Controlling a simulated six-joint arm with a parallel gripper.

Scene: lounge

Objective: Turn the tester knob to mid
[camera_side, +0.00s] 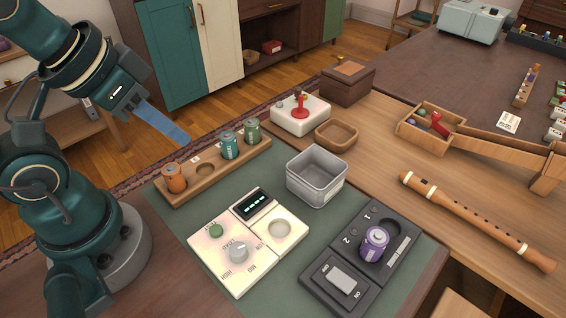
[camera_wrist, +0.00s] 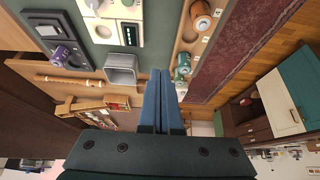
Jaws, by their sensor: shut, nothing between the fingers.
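The tester (camera_side: 250,240) is a cream box on the green mat, with a small dark display, a green button, a round well and a grey knob (camera_side: 238,252). The knob has markings around it; LOW, MID and HIGH seem to be printed there, but which one it points to is too small to tell. My gripper (camera_side: 182,138) is raised at the upper left, well away from the tester, with its blue fingers together and empty. In the wrist view the blue fingers (camera_wrist: 161,82) are closed side by side, and part of the tester (camera_wrist: 107,20) shows at the top edge.
A wooden rack (camera_side: 205,182) with orange, teal and green batteries stands behind the tester. A grey bin (camera_side: 317,190) sits at its right. A dark unit (camera_side: 340,290) holding a purple battery (camera_side: 374,244) is at the front right. A recorder (camera_side: 480,222) lies further right.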

